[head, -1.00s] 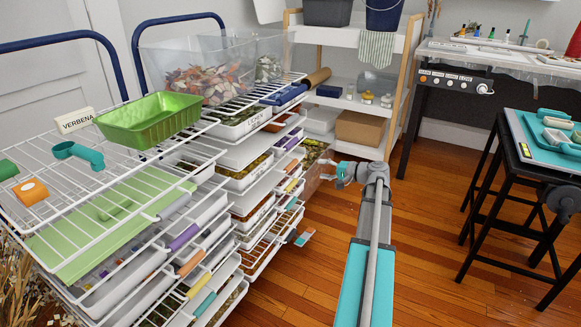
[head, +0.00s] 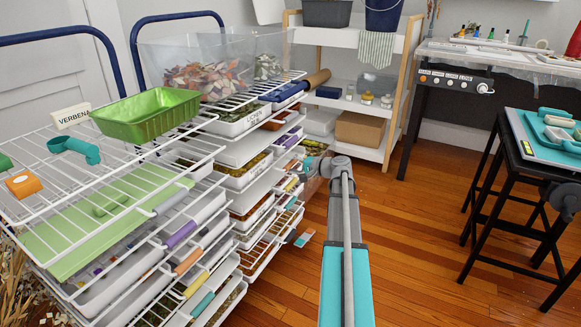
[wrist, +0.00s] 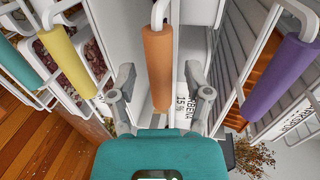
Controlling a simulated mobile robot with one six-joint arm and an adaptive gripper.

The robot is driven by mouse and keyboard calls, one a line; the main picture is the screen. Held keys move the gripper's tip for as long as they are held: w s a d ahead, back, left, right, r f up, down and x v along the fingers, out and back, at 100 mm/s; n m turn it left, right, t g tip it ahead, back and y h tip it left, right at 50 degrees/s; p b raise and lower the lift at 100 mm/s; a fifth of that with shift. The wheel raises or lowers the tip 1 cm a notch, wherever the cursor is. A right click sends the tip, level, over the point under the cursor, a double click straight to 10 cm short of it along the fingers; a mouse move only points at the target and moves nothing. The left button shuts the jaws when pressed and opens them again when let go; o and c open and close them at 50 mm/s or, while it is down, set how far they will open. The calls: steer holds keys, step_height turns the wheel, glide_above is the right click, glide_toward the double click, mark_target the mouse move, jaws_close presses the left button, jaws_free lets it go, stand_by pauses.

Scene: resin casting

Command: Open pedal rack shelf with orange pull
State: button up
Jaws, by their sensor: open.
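The orange pull (wrist: 158,65) runs down the middle of the wrist view on the white wire front of a shelf. My gripper (wrist: 160,88) is open, with one finger on each side of the pull and a visible gap on both sides. In the head view my gripper (head: 311,168) is at the right front of the far rack, beside its column of coloured pulls, and partly hides them. The shelf appears closed, in line with its neighbours. A purple pull (wrist: 283,79) is on the right, and a yellow pull (wrist: 67,62) and a teal pull (wrist: 18,66) are on the left.
A nearer wire rack (head: 90,205) has similar pulls and a green tray (head: 148,114) on top. A white shelf unit (head: 350,108) stands behind my gripper, a black stool (head: 517,215) far right. The wooden floor (head: 420,215) between is clear.

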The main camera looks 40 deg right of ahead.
steer(key=shift+w+a, duration=0.15)
steer(key=shift+w, duration=0.2)
jaws_close()
